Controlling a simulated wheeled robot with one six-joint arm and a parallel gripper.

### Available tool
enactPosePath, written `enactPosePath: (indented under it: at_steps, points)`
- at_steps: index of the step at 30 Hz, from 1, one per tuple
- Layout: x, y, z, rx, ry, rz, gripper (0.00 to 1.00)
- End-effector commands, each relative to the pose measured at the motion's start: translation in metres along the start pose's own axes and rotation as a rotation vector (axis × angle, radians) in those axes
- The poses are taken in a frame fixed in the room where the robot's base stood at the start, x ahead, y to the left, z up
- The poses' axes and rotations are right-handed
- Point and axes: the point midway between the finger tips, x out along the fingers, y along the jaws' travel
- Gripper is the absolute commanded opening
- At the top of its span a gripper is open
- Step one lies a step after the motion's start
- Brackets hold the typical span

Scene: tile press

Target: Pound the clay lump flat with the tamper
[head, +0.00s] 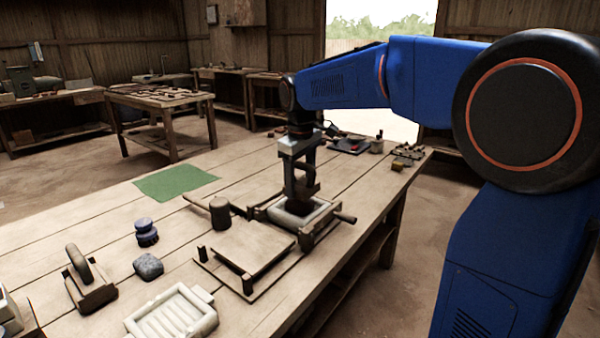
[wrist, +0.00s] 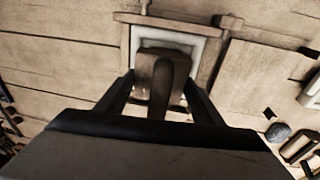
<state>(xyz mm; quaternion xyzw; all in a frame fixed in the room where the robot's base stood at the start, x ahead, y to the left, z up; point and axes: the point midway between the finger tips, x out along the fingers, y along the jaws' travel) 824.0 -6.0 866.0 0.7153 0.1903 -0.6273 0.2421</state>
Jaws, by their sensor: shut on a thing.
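My gripper (head: 301,172) is shut on the tamper, a dark block with a rounded handle. The tamper (wrist: 148,72) sits between my two fingers in the wrist view. It is over the pale-lined opening of the wooden press frame (head: 333,208), which also shows in the wrist view (wrist: 125,45). The tamper hides much of the opening. I cannot make out clay under it, nor tell whether the tamper touches anything inside. A rough grey lump (head: 148,266) lies apart on the table; I cannot tell whether it is clay.
A wooden board on a base (head: 250,247) stands beside the press. A green mat (head: 176,181) lies behind. The table's right edge is close to the press.

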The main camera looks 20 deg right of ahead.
Motion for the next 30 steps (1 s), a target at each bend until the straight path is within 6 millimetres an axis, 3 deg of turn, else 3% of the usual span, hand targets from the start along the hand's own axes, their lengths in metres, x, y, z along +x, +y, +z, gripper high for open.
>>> enactPosePath:
  at_steps: [2,3,4,10,19,30]
  points:
    - [0.023,-0.003,0.003,0.0,-0.003,-0.002,0.07]
    - [0.033,-0.004,0.004,0.0,-0.004,-0.002,0.01]
    - [0.04,-0.004,0.004,0.0,-0.003,-0.001,0.01]
    - [0.028,-0.003,0.002,0.0,0.001,0.001,0.01]
    - [-0.022,0.003,-0.003,0.0,0.002,0.001,0.01]
    - [-0.028,0.003,-0.003,0.0,0.001,0.0,0.01]
